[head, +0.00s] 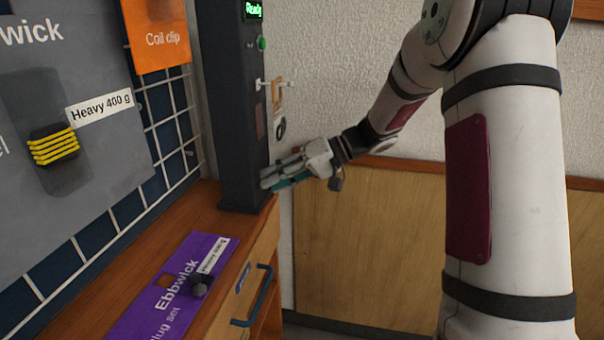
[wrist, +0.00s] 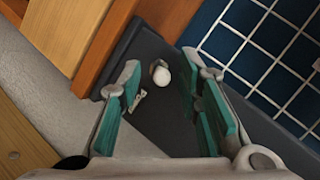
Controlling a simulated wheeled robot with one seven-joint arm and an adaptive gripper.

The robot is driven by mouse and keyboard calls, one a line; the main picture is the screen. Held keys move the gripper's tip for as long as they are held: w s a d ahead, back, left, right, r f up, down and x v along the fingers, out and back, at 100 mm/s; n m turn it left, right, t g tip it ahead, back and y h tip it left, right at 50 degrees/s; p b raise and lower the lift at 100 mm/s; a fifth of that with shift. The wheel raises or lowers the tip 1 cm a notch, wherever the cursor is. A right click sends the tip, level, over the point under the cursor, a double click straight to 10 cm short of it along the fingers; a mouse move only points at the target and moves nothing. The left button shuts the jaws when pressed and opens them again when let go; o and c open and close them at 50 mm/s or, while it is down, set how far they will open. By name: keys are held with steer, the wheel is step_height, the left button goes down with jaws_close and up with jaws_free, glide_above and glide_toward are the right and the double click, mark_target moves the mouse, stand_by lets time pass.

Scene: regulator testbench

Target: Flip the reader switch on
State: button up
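The reader appears to be the tall dark column (head: 237,110) standing on the wooden bench. Its small screen (head: 253,9) shows green "Ready". My gripper (head: 267,180) is low at the column's right-hand face. In the wrist view my gripper (wrist: 161,68) is open, its teal-padded fingers spread over the dark face. A pale round knob (wrist: 161,75) shows between the fingertips, with a small light fitting (wrist: 138,100) beside it. I cannot tell which of these is the switch or how it is set. In the head view the gripper hides that spot.
A green button (head: 262,43) and a white peg with a tan tag (head: 277,95) stick out above my gripper. A purple "Ebbwick" mat (head: 180,285) with a dark knob (head: 200,286) lies on the bench. A blue drawer handle (head: 257,300) juts out in front.

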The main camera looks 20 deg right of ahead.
steer(key=f+t+y+b, duration=0.1)
steer(key=b, duration=0.1)
steer(key=f+t+y+b, duration=0.1)
steer(key=y, duration=0.1)
steer(key=shift+s+d+f+n+b, duration=0.1)
steer(key=shift+d+f+n+b, duration=0.1)
steer(key=shift+n+b, duration=0.15)
steer(key=y+b, duration=0.1)
steer(key=f+t+y+b, duration=0.1)
steer(key=y, duration=0.1)
steer(key=f+n+y+b, duration=0.1)
steer(key=shift+a+y+b, duration=0.15)
steer(key=shift+y+b, duration=0.2)
steer(key=shift+y, duration=0.05)
steer(key=r+p+v, duration=0.1)
steer(key=p+v, duration=0.3)
steer(key=v, duration=0.9)
steer(key=s+a+r+g+h+p, duration=0.4)
steer(key=s+a+r+g+p, duration=0.35)
steer(key=a+r, duration=0.5)
steer(key=s+a+r+g+h+p, duration=0.1)
steer(key=s+a+r+h+p, duration=0.3)
steer(key=s+r+h+p, duration=0.4)
steer(key=shift+s+r+m+h+p, duration=0.35)
steer(key=shift+s+r+p, duration=1.4)
steer(key=shift+s, duration=1.95)
steer(key=shift+r+g, duration=0.1)
steer(key=shift+g, duration=0.15)
